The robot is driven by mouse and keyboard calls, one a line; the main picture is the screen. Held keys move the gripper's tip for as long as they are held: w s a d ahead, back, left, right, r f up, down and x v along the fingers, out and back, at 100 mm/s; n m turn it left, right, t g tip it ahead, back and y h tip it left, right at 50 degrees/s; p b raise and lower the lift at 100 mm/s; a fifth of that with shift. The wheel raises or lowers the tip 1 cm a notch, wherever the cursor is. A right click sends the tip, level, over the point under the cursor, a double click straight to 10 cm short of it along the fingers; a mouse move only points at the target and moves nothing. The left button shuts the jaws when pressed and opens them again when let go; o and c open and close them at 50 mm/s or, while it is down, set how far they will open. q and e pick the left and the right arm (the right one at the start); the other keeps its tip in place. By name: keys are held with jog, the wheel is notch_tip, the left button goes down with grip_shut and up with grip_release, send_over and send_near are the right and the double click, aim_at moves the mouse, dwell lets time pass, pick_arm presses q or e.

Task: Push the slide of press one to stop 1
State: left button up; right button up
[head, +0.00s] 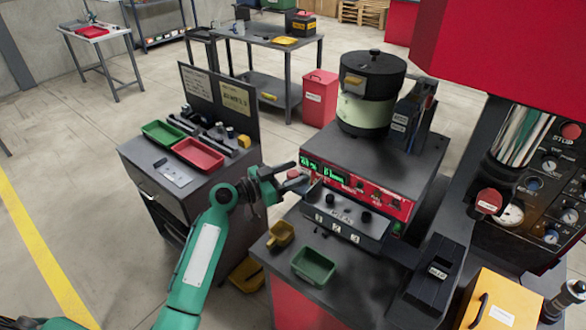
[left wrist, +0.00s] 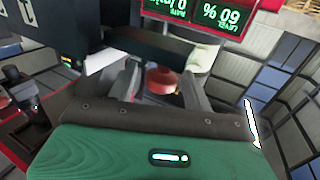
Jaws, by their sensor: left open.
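My left gripper (head: 285,187) is open at the left end of a dark block (head: 342,214) with marks 1, 2, 3 and black knobs. A red knob (head: 294,174) shows at its fingertips. In the left wrist view the red knob (left wrist: 162,80) appears between the two spread fingers; I cannot tell whether they touch it. The block stands in front of a red panel (head: 358,187) with green displays, below the round bowl feeder (head: 370,92). Which part is the slide of press one is not readable. I do not make out my right gripper.
A green tray (head: 313,266) and a yellow scoop (head: 280,235) lie on the front ledge. A side cabinet left holds green (head: 163,133) and red (head: 198,153) trays. A large red machine with gauges (head: 510,215) and a yellow box (head: 500,302) stand right.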

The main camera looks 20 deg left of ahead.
aim_at(331, 197)
jog(key=shift+a, duration=0.35)
pick_arm(q)
grip_shut()
jog(key=shift+d, duration=0.15)
pick_arm(e)
jog(key=shift+d, duration=0.3)
